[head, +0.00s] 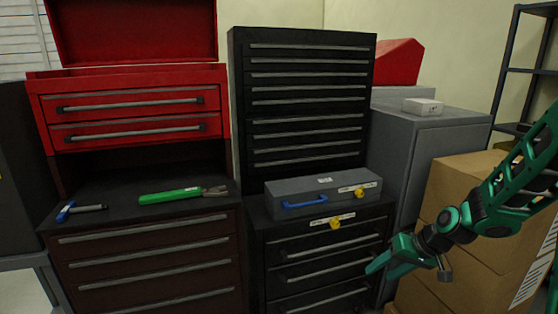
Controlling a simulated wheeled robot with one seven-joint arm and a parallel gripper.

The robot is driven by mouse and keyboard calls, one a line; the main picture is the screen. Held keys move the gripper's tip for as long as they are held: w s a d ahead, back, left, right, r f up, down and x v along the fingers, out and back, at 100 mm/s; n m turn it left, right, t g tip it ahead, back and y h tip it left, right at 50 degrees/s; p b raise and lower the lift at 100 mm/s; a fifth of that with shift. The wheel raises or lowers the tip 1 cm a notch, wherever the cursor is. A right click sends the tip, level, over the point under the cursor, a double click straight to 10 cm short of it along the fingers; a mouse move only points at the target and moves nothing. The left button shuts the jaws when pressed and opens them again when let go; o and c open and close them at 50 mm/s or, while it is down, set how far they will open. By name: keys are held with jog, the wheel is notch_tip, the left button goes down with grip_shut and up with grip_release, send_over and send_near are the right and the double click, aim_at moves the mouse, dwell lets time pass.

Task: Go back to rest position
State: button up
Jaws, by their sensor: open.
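My gripper (408,268) is at the lower right of the head view, at the end of my green and black arm. It is open, and I see nothing between its fingers. It hangs in front of the right edge of the black drawer cabinet (318,255), and cardboard boxes (440,297) stand behind it. It appears apart from the grey case on the cabinet top.
A grey case (330,195) with a blue handle lies on the black cabinet. A green-handled tool (172,196) and a small blue-and-black tool (78,210) lie on the left cabinet top. A grey cabinet (425,150) and dark shelf (520,70) stand right.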

jog(key=s+d+r+m+g+h, duration=0.1)
jog(key=s+d+r+m, duration=0.1)
jog(key=s, duration=0.8)
jog(key=s+d+r+m+g+h, duration=0.1)
jog(key=s+d+r, duration=0.4)
jog(key=s, duration=0.6)
jog(key=s+d+r+m+g+h, duration=0.2)
jog(key=s+d+r, duration=0.2)
jog(key=s, duration=0.6)
jog(key=shift+s+r+m, duration=0.3)
jog(key=shift+r, duration=0.55)
